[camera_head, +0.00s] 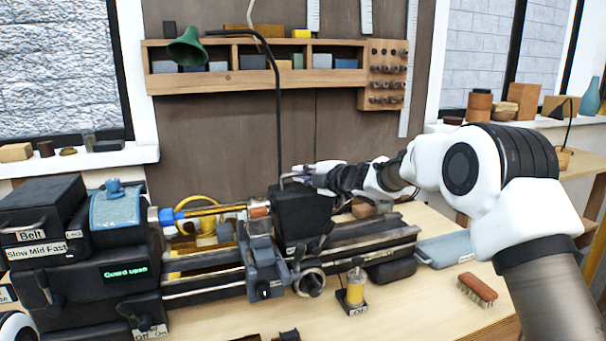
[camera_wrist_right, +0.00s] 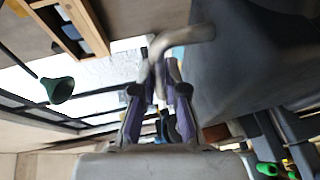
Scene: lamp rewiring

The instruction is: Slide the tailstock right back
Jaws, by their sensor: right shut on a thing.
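The tailstock (camera_head: 300,212) is a dark block on the lathe bed (camera_head: 375,238), right of the tool rest (camera_head: 262,268). A bent metal lever (camera_head: 283,181) rises at its top. My right gripper (camera_head: 300,174) is at the top of the tailstock, shut on this lever. In the right wrist view the lever (camera_wrist_right: 190,35) curves down between the two fingers of the gripper (camera_wrist_right: 158,90), beside the dark tailstock body (camera_wrist_right: 250,60). A workpiece (camera_head: 215,210) spans from the headstock side to near the tailstock. My left gripper is not in view.
The headstock (camera_head: 80,240) with a "Guard open" display stands left. Bare bed rails run right of the tailstock. A handwheel (camera_head: 310,282), oil pot (camera_head: 355,288), brush (camera_head: 477,290) and blue-grey case (camera_head: 447,250) are nearby. A lamp arm (camera_head: 278,120) rises behind.

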